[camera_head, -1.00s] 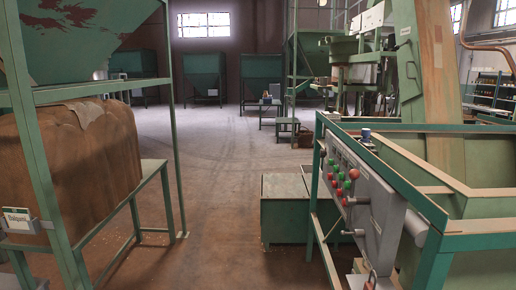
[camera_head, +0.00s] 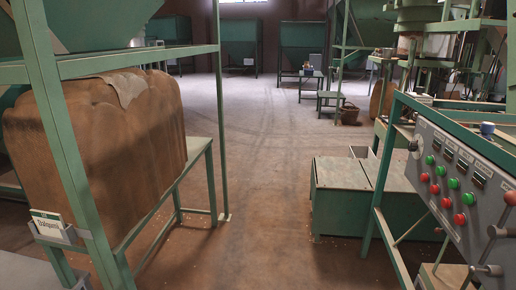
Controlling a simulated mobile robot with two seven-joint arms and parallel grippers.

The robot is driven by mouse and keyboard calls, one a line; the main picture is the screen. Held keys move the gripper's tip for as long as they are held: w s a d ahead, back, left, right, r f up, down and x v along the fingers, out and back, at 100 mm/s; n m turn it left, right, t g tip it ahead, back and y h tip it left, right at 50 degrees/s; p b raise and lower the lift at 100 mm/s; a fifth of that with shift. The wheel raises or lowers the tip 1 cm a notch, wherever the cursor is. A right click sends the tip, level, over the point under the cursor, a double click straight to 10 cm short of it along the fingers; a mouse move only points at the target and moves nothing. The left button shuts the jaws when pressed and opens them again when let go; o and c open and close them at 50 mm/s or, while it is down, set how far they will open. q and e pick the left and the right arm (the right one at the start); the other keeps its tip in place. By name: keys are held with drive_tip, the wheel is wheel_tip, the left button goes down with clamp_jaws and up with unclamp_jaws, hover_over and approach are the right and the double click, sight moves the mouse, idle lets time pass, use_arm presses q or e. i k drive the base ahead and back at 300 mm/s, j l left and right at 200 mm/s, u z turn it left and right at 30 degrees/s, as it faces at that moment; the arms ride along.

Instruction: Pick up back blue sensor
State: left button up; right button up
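A small blue cylinder (camera_head: 487,128), which may be the blue sensor, stands on the green machine frame behind the control panel at the right. It is too small to make out in detail, and I cannot tell whether it is the back one. Small items (camera_head: 308,66) sit on a distant green table, too small to identify. Neither of my grippers shows in this view.
A control panel (camera_head: 452,185) with red and green buttons and protruding levers stands at the right. A low green box (camera_head: 345,205) is left of it. A brown sack (camera_head: 100,150) in a green frame fills the left. The middle floor (camera_head: 255,160) is clear.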

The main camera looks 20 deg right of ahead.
sight(486, 128)
drive_tip(key=i+l+z, duration=0.1)
drive_tip(key=i+z, duration=0.2)
drive_tip(key=z, duration=0.2)
drive_tip(key=i+z, duration=0.3)
drive_tip(key=z, duration=0.2)
drive_tip(key=i+j+z, duration=0.25)
drive_tip(key=z, duration=0.25)
drive_tip(key=i+j+z, duration=0.25)
drive_tip(key=z, duration=0.25)
drive_tip(key=i+j+z, duration=0.3)
drive_tip(key=j+z, duration=0.35)
drive_tip(key=i+j+z, duration=0.3)
drive_tip(key=j+z, duration=0.35)
